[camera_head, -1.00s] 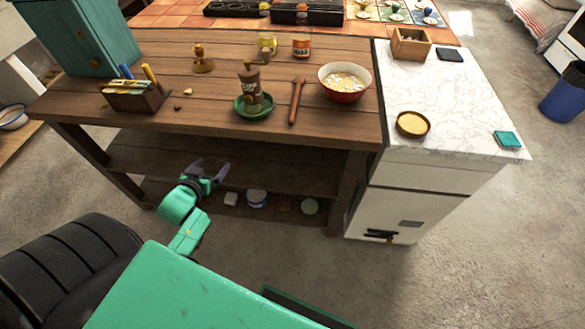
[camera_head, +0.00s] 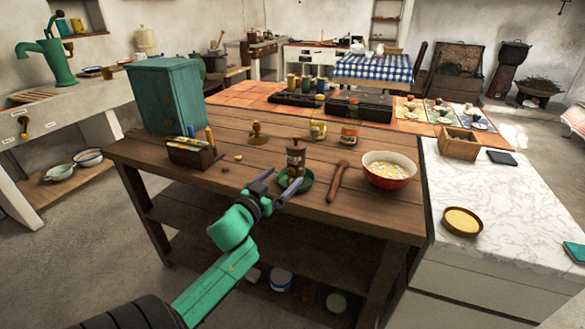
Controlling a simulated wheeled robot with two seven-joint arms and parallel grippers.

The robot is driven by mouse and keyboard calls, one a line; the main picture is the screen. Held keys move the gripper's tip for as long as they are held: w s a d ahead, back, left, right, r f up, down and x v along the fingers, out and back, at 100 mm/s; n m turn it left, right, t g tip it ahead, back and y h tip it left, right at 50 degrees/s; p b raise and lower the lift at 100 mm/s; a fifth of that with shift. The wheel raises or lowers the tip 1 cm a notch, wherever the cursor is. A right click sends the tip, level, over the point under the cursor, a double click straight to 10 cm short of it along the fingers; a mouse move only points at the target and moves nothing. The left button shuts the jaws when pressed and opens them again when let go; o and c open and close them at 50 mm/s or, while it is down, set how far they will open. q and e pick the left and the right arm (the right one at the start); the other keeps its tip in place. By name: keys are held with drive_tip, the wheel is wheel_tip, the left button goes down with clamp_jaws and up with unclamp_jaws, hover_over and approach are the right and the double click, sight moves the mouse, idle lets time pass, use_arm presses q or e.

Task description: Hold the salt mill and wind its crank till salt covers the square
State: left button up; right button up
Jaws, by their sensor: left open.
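The brown salt mill (camera_head: 295,158) stands upright on the wooden table, in or just behind a round green dish (camera_head: 308,184). Its crank is too small to make out clearly. My left gripper (camera_head: 286,181) is open and empty. In the picture its fingertips lie just below the mill and cover part of the dish; I cannot tell how far apart they are in depth. I cannot tell which square is meant: a teal square (camera_head: 574,253) and a dark square (camera_head: 502,158) lie on the marble top.
A wooden spoon (camera_head: 337,181) and a red bowl (camera_head: 389,172) are right of the mill. A wooden figure (camera_head: 257,136), a yellow jar (camera_head: 318,131) and an orange tin (camera_head: 349,136) stand behind. A pen holder (camera_head: 192,156) and teal cabinet (camera_head: 168,95) are left.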

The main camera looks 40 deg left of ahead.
sight(296, 165)
use_arm(q)
drive_tip(key=w, duration=0.2)
drive_tip(key=w+a, duration=0.1)
drive_tip(key=w, duration=0.5)
drive_tip(key=shift+w+a, duration=0.2)
drive_tip(key=shift+a, duration=0.05)
clamp_jaws()
unclamp_jaws()
drive_tip(key=shift+s, duration=0.1)
drive_tip(key=s+d, duration=0.2)
drive_tip(key=s, duration=1.2)
drive_tip(key=shift+s+d, duration=0.15)
drive_tip(key=shift+d, duration=0.1)
drive_tip(key=shift+f, duration=0.1)
